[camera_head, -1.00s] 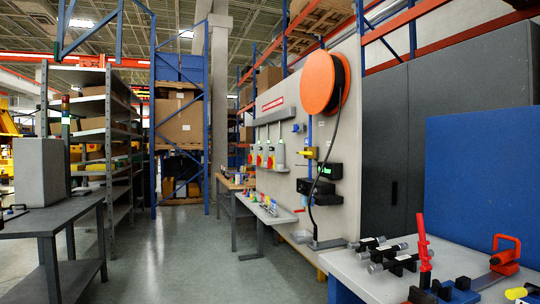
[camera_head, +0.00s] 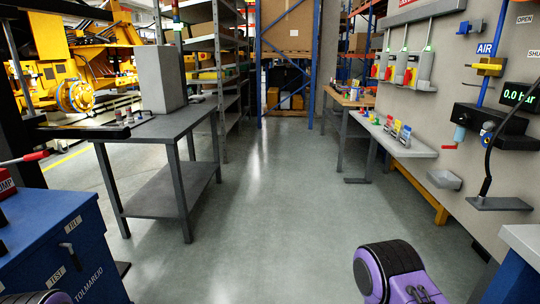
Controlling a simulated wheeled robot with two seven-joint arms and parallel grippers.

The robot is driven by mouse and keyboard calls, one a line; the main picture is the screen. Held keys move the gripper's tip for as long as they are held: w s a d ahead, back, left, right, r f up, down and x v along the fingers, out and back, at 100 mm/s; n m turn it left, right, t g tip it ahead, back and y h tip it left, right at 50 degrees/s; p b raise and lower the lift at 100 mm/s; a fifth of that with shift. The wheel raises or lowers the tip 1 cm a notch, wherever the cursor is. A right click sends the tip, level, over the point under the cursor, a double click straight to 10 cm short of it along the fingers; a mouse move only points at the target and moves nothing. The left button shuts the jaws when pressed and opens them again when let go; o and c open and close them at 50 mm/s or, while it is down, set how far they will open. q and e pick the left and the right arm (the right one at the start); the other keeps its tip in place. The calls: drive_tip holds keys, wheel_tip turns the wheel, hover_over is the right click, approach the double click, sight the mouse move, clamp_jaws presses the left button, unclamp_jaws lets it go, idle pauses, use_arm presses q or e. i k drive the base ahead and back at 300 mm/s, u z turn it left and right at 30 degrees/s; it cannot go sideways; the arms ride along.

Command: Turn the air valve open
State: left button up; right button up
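The air valve, with a yellow handle (camera_head: 487,66), sits on a thin blue vertical pipe (camera_head: 495,35) on the grey wall panel at the upper right. Its handle lies roughly level, across the pipe. An "AIR" label (camera_head: 486,48) is beside the pipe. An "OPEN" label (camera_head: 525,20) is up to the right, and a partly cut-off label starting "SHU" (camera_head: 533,53) is level with the valve. A black display (camera_head: 519,95) below reads 0.0 bar in green. Purple parts of my arms show at the bottom edge; neither gripper is in view, and both are away from the valve.
A narrow shelf (camera_head: 395,141) with small coloured items and a small grey tray (camera_head: 444,180) stick out below the panel. A grey table (camera_head: 165,131) stands left of centre and a blue cabinet (camera_head: 62,235) at the lower left. The floor (camera_head: 270,220) between is clear.

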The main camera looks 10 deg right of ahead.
sight(486, 66)
drive_tip(key=z, duration=0.05)
drive_tip(key=i, duration=1.85)
drive_tip(key=z, duration=1.05)
drive_tip(key=i, duration=0.95)
drive_tip(key=z, duration=0.95)
